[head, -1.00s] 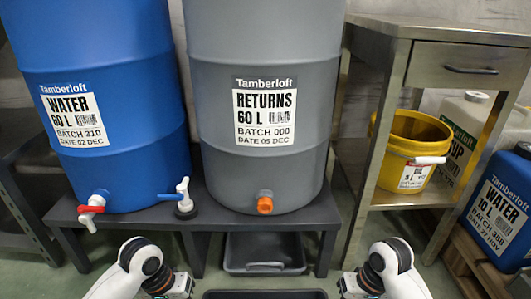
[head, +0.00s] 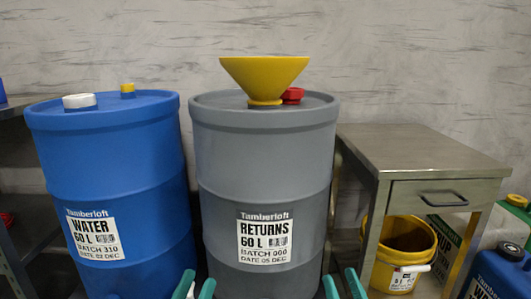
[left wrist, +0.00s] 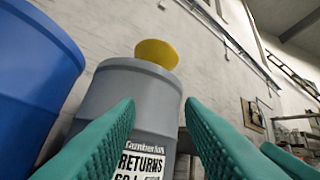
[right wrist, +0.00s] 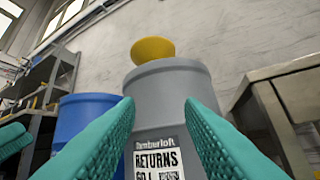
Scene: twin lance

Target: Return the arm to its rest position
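My left gripper (head: 197,279) shows at the bottom of the head view as two teal fingers pointing up. They are apart, and the left wrist view shows nothing held between them (left wrist: 160,140). My right gripper (head: 342,279) is likewise open and empty at the bottom of the head view; its spread fingers also show in the right wrist view (right wrist: 160,140). Both grippers are in front of the grey RETURNS drum (head: 265,185), apart from each other. The rest of both arms is hidden below the head view.
A yellow funnel (head: 264,78) stands on the grey drum beside a red cap (head: 292,95). A blue WATER drum (head: 115,165) stands left. A steel table (head: 420,150) stands right, with a yellow bucket (head: 405,245) under it and a blue canister (head: 500,270) beside it.

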